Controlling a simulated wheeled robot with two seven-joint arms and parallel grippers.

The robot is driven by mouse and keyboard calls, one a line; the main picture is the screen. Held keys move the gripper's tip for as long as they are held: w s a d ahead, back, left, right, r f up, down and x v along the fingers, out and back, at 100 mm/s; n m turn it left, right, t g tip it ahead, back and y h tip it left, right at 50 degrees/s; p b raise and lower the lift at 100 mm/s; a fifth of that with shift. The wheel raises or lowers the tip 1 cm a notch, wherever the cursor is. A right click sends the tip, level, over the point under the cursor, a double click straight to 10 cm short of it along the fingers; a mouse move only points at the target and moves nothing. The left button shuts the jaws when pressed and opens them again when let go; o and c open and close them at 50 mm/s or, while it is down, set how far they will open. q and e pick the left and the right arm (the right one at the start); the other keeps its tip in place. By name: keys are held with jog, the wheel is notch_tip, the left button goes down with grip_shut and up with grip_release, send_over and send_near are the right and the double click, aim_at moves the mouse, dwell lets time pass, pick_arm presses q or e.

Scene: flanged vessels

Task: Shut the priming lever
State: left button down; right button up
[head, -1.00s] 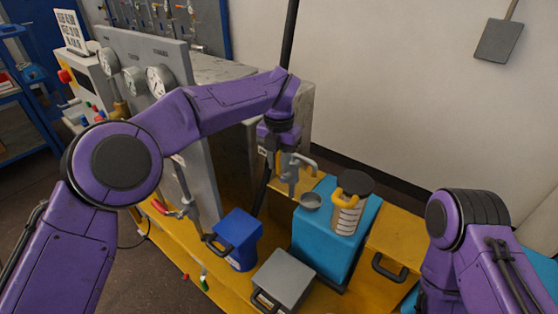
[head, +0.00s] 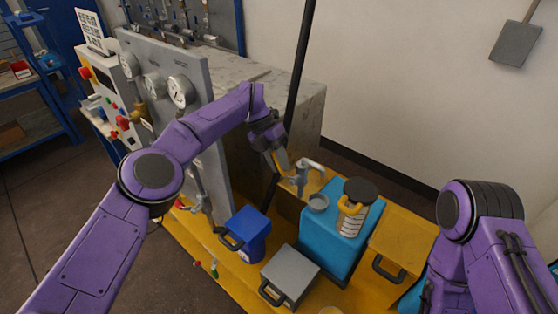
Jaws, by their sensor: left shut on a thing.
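My left gripper (head: 281,163) is at the grey tap-like fitting (head: 303,178) above the yellow bench, just left of its upright body. Its fingers are shut on a small part there, which I take to be the priming lever; the fingers and wrist hide most of it. A bit of yellow-orange shows at the fingertips. A small grey cup (head: 318,203) sits below the spout, on the blue box. My right arm is at the right edge; its gripper is not in view.
A blue box (head: 325,238) bears a black-lidded jar (head: 352,218). A blue bin (head: 246,236) and a grey lidded box (head: 290,275) stand on the yellow bench (head: 222,270). A long black pole (head: 301,65) rises behind my left wrist. A gauge panel (head: 150,50) stands at left.

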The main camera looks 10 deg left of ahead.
pick_arm(q)
jog(key=shift+f, duration=0.15)
jog(key=c, duration=1.1)
grip_release()
jog(key=shift+d, duration=0.1)
jog(key=shift+o, duration=0.8)
jog(key=shift+w+d, duration=0.1)
